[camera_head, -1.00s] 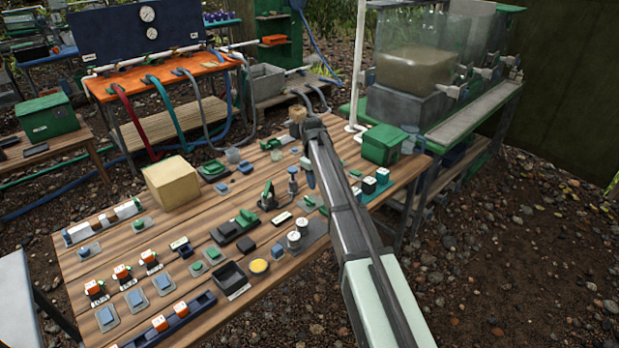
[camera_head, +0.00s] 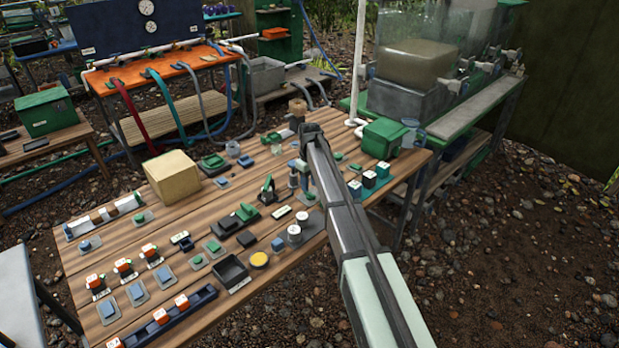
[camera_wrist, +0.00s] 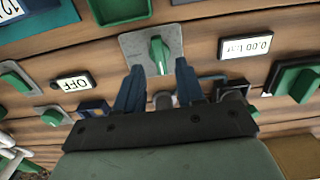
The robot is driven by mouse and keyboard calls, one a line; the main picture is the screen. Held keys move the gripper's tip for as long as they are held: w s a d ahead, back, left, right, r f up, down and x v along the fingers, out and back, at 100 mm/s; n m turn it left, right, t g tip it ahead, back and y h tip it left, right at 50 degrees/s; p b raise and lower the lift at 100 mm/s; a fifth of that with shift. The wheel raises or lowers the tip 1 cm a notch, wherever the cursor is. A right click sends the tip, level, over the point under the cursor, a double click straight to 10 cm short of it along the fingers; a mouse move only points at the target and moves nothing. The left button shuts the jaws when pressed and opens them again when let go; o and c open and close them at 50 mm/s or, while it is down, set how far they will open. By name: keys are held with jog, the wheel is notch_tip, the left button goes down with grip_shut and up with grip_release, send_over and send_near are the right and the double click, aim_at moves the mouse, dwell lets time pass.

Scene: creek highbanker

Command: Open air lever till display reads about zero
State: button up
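In the wrist view a green lever (camera_wrist: 158,50) stands on a square grey plate (camera_wrist: 134,44). My gripper (camera_wrist: 159,68) is open. Its two blue fingertips lie on either side of the lever's near end, with a visible gap on each side. A white display (camera_wrist: 245,46) to the right of the lever reads what looks like 0.00 bar. A small label (camera_wrist: 72,84) to the left reads OFF. In the head view my gripper (camera_head: 299,178) is low over the workbench, and my arm hides the lever there.
Another green lever (camera_wrist: 17,82) is at the left and a green handle on a dark base (camera_wrist: 299,82) at the right. A green tray (camera_wrist: 120,10) is just beyond the plate. The workbench (camera_head: 140,215) holds a tan block (camera_head: 172,178) and several small devices.

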aim_at(310, 193)
jog(key=shift+f, duration=1.95)
jog(key=c, duration=0.5)
jog(key=shift+c, duration=0.2)
jog(key=m, duration=0.4)
jog(key=shift+m, duration=1)
